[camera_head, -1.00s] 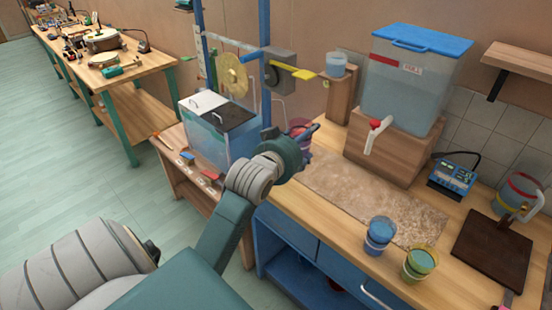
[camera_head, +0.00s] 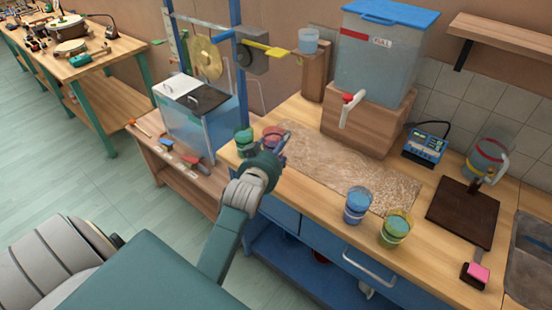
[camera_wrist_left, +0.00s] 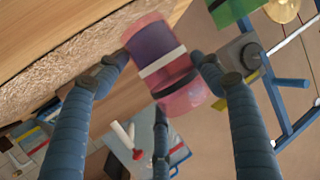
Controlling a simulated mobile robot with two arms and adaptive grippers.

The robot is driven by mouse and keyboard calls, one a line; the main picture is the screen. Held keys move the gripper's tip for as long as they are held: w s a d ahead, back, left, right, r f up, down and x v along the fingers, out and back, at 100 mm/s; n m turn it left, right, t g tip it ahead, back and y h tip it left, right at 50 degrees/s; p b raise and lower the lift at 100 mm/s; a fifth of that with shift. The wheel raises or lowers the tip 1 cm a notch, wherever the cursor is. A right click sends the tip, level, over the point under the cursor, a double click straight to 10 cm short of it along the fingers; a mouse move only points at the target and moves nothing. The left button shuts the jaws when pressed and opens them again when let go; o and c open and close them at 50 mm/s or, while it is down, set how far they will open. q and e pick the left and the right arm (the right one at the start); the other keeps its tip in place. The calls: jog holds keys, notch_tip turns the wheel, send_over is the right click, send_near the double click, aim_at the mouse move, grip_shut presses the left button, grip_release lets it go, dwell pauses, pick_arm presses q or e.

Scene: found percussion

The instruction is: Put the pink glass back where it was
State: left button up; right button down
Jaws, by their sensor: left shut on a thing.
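The pink glass (camera_head: 272,138) is at the left end of the wooden bench, beside the left edge of the speckled mat (camera_head: 340,170). My left gripper (camera_head: 276,149) is shut on it and partly hides it. The left wrist view shows the pink glass (camera_wrist_left: 180,92), with a white band and purplish contents, between the two fingers of the gripper (camera_wrist_left: 160,70). I cannot tell whether its base touches the bench. A green glass (camera_head: 243,141) stands just left of it. My right gripper is not in view.
A blue glass (camera_head: 358,205) and a yellow-green glass (camera_head: 396,229) stand at the bench's front edge. A water tank (camera_head: 380,65) with a tap (camera_head: 350,105) stands on a wooden block behind the mat. A glass-sided tank (camera_head: 203,125) is at left on a lower table.

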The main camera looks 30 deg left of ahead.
pick_arm(q)
notch_tip(320, 180, down, 5)
jog(key=shift+r, duration=0.2)
jog(key=shift+f, duration=0.2)
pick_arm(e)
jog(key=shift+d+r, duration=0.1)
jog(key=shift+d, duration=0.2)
pick_arm(q)
jog(key=shift+f, duration=0.1)
jog(key=o, duration=1.6)
jog(key=shift+c, duration=0.2)
jog(key=shift+s, duration=0.15)
jog(key=b+v, duration=0.1)
jog(key=v, duration=1)
jog(key=shift+s+r, duration=0.2)
jog(key=shift+s, duration=0.15)
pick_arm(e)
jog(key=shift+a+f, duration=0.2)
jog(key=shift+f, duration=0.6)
